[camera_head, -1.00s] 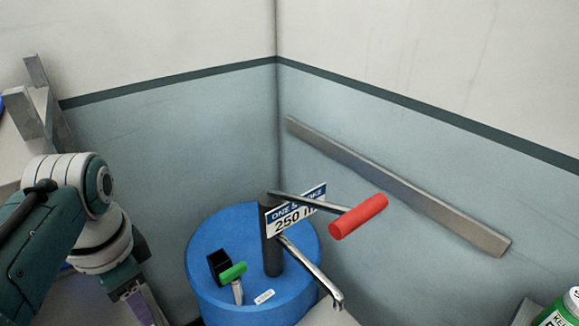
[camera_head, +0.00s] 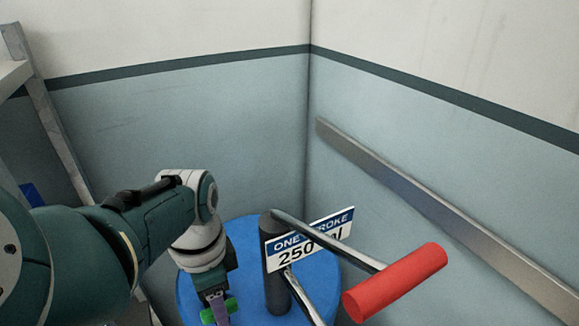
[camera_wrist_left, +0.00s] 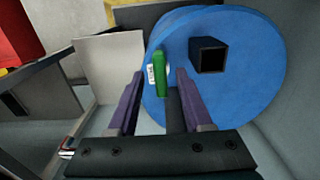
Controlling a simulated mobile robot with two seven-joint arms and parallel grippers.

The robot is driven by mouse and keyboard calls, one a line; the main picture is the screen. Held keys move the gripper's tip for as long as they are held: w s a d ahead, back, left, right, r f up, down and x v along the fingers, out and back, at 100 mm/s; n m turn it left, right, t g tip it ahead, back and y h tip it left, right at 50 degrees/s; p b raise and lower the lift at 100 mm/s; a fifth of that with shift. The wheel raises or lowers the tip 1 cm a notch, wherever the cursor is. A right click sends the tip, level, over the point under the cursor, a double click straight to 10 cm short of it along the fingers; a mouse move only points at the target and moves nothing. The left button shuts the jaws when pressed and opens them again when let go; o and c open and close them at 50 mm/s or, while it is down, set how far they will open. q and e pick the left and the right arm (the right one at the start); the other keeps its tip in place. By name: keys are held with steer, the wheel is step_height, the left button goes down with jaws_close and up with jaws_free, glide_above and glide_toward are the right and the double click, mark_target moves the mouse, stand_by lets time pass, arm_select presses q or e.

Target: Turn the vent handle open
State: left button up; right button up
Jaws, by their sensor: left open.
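The green vent handle (camera_head: 233,304) is on top of the blue drum (camera_head: 331,266), partly hidden behind my left gripper in the head view. In the left wrist view the green handle (camera_wrist_left: 159,77) shows as an upright green bar in the gap between the two purple fingers. My left gripper (camera_head: 217,299) is open, its fingers on either side of the bar in that picture; it also shows in the left wrist view (camera_wrist_left: 160,80). I cannot tell whether a finger touches the handle. My right gripper is not in view.
A dark pump post (camera_head: 275,265) stands on the drum with a "250 ml" sign (camera_head: 310,241), a metal lever with a red grip (camera_head: 396,284) and a spout. A black square tube (camera_wrist_left: 209,55) rises near the handle. A metal rail (camera_head: 430,210) runs along the right wall.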

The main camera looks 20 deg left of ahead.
arm_select(q)
steer(key=shift+f, duration=0.4)
steer(key=shift+w, duration=0.1)
jaws_close()
